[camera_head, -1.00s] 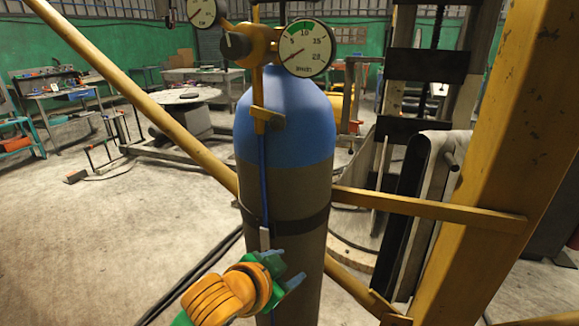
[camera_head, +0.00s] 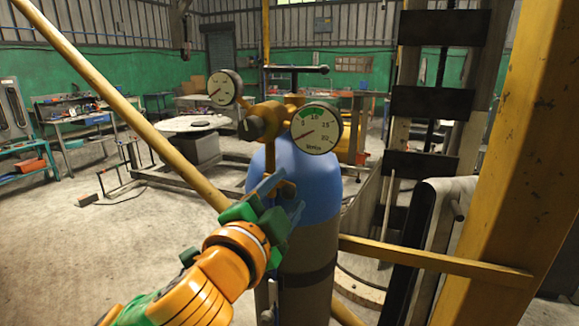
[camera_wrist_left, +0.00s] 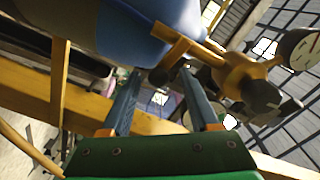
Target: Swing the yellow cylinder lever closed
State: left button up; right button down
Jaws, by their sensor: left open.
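The yellow lever (camera_head: 270,156) hangs down from the brass-yellow valve (camera_head: 270,120) on top of the blue-and-grey gas cylinder (camera_head: 318,190). My left gripper (camera_head: 287,190) is open in front of the cylinder's blue shoulder, at the lever's lower end, and partly hides it. In the left wrist view, the lever (camera_wrist_left: 182,42) crosses just beyond the fingertips of my left gripper (camera_wrist_left: 159,76). Its short end part points into the space between the fingers. I cannot tell whether a finger touches it. My right gripper is not in view.
Two round gauges (camera_head: 317,128) flank the valve. A yellow diagonal bar (camera_head: 120,105) passes on the left. A thick yellow column (camera_head: 510,170) and a yellow crossbar (camera_head: 435,258) stand on the right. The floor at left is open, with workbenches (camera_head: 75,125) farther back.

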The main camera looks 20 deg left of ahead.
pick_arm(q)
jog(key=shift+w+d+f, duration=0.1)
jog(key=shift+w, duration=0.75)
grip_shut()
jog(key=shift+d+r+n+p, duration=0.15)
jog(key=shift+r+n+p, duration=0.15)
jog(key=shift+n, duration=0.2)
jog(key=shift+r+n, duration=0.25)
jog(key=shift+n, duration=0.55)
grip_release()
